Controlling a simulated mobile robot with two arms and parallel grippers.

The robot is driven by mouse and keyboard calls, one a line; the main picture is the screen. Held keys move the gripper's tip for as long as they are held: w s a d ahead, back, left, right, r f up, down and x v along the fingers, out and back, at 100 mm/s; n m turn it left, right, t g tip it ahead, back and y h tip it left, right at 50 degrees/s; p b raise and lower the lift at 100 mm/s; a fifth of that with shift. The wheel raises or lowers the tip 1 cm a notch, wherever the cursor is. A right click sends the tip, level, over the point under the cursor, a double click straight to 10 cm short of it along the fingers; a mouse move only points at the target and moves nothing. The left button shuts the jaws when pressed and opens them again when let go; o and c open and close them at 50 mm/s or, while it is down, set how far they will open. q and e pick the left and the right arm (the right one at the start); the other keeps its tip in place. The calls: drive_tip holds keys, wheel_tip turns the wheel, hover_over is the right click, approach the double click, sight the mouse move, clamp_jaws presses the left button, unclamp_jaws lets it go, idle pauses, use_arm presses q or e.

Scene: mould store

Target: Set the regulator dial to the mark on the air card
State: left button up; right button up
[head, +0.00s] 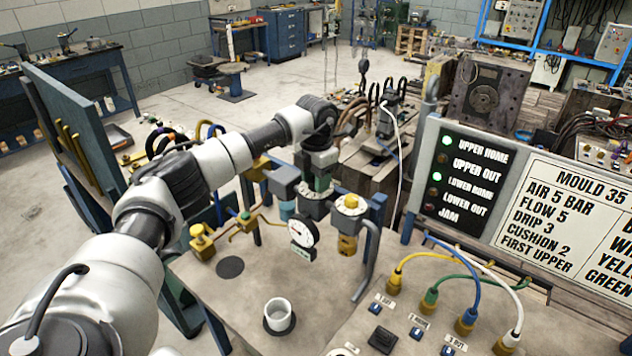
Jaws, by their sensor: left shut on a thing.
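My left arm reaches in from the left, and its gripper (317,190) points down over the regulator beside the round white pressure gauge (301,232). The gripper is shut on what looks like the regulator dial, which the gripper mostly hides. The gauge has a dark needle, too small to read. A small dark label (302,251) sits under the gauge, its text unreadable. The white card (570,205) on the right is headed MOULD 35 and reads AIR 5 BAR, FLOW 5, DRIP 3, CUSHION 2, FIRST UPPER. My right gripper is not in view.
A brass-topped fitting (350,205) stands just right of the gripper. A white cup (278,312) stands on the bench front. Yellow, green, blue and white cables plug in at right. On the lamp panel (465,180), UPPER HOME and LOWER HOME glow green.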

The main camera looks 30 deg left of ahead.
use_arm(q)
drive_tip(key=m+b, duration=0.1)
drive_tip(key=m, duration=0.3)
drive_tip(key=shift+m, duration=0.3)
drive_tip(key=m, duration=0.4)
drive_tip(key=shift+r+b, duration=0.1)
drive_tip(key=shift+b, duration=0.25)
drive_tip(key=m, duration=0.9)
drive_tip(key=shift+r+m+b, duration=0.1)
drive_tip(key=shift+m+b, duration=0.3)
drive_tip(key=o, duration=0.9)
drive_tip(key=shift+o, duration=0.2)
